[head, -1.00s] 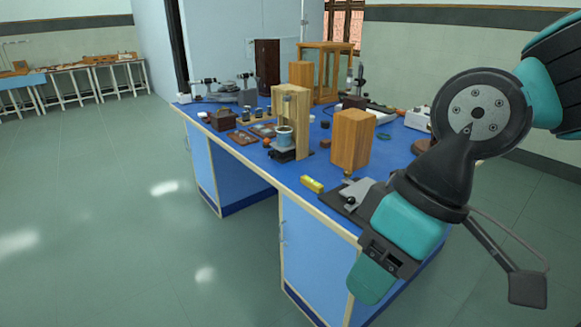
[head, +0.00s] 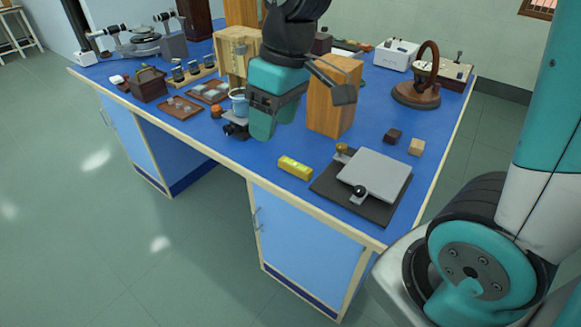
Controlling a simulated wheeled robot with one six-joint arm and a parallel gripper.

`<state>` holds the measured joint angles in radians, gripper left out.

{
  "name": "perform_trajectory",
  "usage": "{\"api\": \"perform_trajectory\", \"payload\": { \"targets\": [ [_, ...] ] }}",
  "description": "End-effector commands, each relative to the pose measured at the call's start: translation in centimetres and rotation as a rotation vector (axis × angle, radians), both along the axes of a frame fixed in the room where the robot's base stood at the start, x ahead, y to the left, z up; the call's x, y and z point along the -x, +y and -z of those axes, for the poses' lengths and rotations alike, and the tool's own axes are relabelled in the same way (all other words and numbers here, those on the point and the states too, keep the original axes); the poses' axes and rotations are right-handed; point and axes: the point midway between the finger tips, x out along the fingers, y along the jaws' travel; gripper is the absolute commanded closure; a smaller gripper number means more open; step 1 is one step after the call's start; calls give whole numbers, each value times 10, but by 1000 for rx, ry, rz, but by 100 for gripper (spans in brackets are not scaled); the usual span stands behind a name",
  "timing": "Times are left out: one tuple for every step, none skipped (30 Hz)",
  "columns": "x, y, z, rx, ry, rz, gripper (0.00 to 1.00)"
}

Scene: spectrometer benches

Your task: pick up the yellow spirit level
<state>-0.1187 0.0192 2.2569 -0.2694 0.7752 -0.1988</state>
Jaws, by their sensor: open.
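The yellow spirit level (head: 295,168) lies on the blue bench top (head: 240,165) close to its front edge, just left of a dark flat base with a grey plate. My gripper (head: 262,132) is above the bench, up and to the left of the level in the head view, apart from it. It points down and holds nothing that I can see. Its fingertips are small and partly hidden by its own teal body.
A grey plate on a dark base (head: 330,190) sits right of the level. A wooden block (head: 333,105) stands behind it. Two small cubes (head: 394,136) lie to the right. Bare bench shows around the level.

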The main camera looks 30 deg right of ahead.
Motion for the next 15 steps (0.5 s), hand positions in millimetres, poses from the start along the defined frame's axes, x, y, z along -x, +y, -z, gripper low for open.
{"api": "perform_trajectory", "payload": {
  "targets": [
    [-30,-19,20,36,11,30,40],
    [-45,-30,28,58,15,44,40],
    [-64,-46,38,85,22,60,40],
    [-76,-57,46,103,26,72,40],
    [-87,-68,53,120,31,82,40],
    [-99,-81,62,140,38,95,40],
    [-107,-89,68,154,43,102,40],
    [-113,-97,73,164,47,110,40],
    [-120,-105,78,176,52,115,40],
    [-123,-110,82,183,56,120,40],
    [-126,-114,85,188,59,123,40],
    [-128,-117,90,193,62,125,40],
    [-129,-119,94,195,63,125,40],
    [-130,-120,98,196,64,126,40],
    [-130,-120,106,197,67,126,40]
  ]
}}
